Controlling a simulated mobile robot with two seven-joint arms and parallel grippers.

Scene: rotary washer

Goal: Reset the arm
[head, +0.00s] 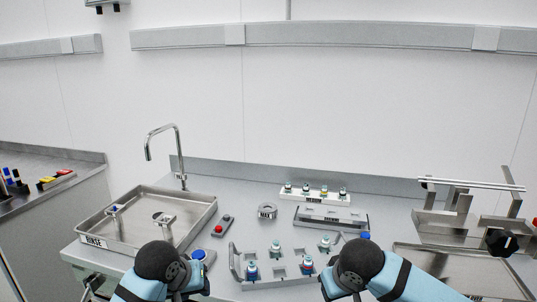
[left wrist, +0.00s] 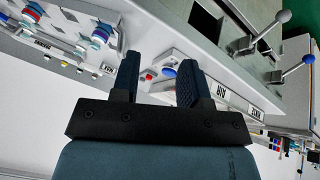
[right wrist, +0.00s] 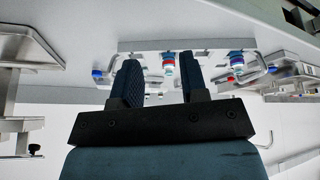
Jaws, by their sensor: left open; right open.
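My left arm (head: 150,275) and right arm (head: 375,272) come in at the bottom of the head view, at the front of the bench. My left gripper (left wrist: 158,75) is open in the left wrist view, with nothing between its fingers. My right gripper (right wrist: 159,80) is open in the right wrist view. A vial with a red and blue band (right wrist: 168,64) shows beyond its fingers, apart from them. In the head view the fingers of both grippers are largely hidden or cut off by the lower edge.
A grey rack (head: 286,271) with several vials stands close between my arms. Behind it are a white vial rack (head: 318,196) and a grey ring (head: 267,211). A RINSE basin (head: 127,243) with a faucet (head: 177,150) is left; a metal stand (head: 440,222) is right.

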